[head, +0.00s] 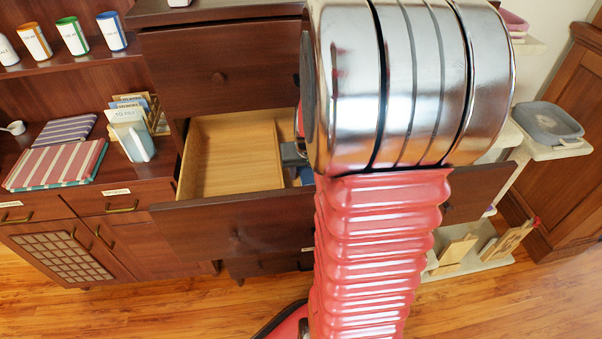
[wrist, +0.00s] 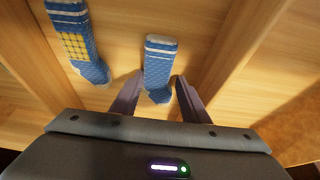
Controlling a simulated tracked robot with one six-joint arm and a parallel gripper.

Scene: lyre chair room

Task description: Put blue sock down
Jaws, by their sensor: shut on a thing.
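In the wrist view my gripper (wrist: 160,82) is shut on a blue sock (wrist: 158,62) with a pale striped cuff, held between its two dark fingers. The sock is over the wooden floor of a drawer compartment; I cannot tell whether it touches the floor. A second blue sock (wrist: 79,42), with a yellow grid patch, lies to its left, apart from it. In the head view the open drawer (head: 232,160) shows its bare left compartment. My arm hides most of the drawer's right part, and a bit of blue (head: 305,175) shows beside it.
Wooden dividers (wrist: 232,50) flank the compartment in the wrist view. In the head view, folded striped cloths (head: 55,165) and a file of cards (head: 135,125) are on the left cabinet. Cups (head: 72,36) stand on a shelf above. A grey tray (head: 548,123) is at right.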

